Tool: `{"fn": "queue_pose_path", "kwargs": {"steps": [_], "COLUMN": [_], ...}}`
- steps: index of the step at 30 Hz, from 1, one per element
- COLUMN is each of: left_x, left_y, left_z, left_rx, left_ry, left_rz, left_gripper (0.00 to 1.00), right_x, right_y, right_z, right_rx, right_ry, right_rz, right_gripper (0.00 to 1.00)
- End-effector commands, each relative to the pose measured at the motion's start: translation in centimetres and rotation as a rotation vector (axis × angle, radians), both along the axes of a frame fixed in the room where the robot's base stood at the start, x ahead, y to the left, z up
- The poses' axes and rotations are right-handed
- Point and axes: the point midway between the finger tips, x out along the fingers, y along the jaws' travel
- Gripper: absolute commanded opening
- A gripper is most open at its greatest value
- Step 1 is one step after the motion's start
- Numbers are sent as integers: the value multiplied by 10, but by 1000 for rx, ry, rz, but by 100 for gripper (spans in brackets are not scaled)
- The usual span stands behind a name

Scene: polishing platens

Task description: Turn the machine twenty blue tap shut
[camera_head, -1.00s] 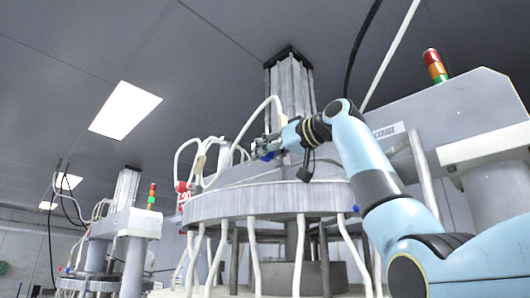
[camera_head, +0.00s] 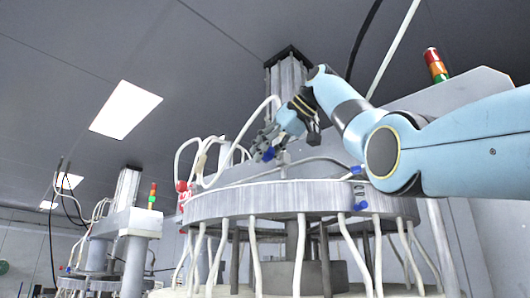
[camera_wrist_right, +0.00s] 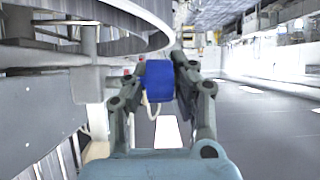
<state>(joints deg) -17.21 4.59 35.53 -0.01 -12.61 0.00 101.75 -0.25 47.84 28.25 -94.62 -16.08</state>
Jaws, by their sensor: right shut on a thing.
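A blue tap handle (camera_head: 269,153) shows at the tip of my right gripper (camera_head: 264,142), above the grey platen ring (camera_head: 260,200) of the near machine. In the right wrist view the blue handle (camera_wrist_right: 159,82) fills the space between the two fingers (camera_wrist_right: 158,76), and the gripper is shut on it. The tap's body and the pipe behind it are mostly hidden, so I cannot tell how far it is turned. No machine number is readable. My left gripper is not in view.
Two more blue taps, an upper one (camera_head: 357,169) and a lower one (camera_head: 361,206), sit at the ring's right side. A red tap (camera_head: 181,186) is at its left. White hoses (camera_head: 196,150) loop beside my gripper. A second machine (camera_head: 120,230) stands farther left.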

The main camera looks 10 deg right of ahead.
Motion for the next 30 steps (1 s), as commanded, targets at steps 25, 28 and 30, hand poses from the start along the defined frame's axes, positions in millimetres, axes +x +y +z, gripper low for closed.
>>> {"fn": "queue_pose_path", "kwargs": {"steps": [25,28,30], "left_x": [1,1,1], "left_y": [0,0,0], "left_z": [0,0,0], "left_rx": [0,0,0], "left_ry": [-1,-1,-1], "left_rz": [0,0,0], "left_gripper": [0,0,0], "right_x": [0,0,0], "right_y": [0,0,0], "right_z": [2,2,1], "right_rx": [-45,-45,-45], "right_ry": [63,64,65], "right_rz": [-1,-1,0], "right_gripper": [36,46,46]}}
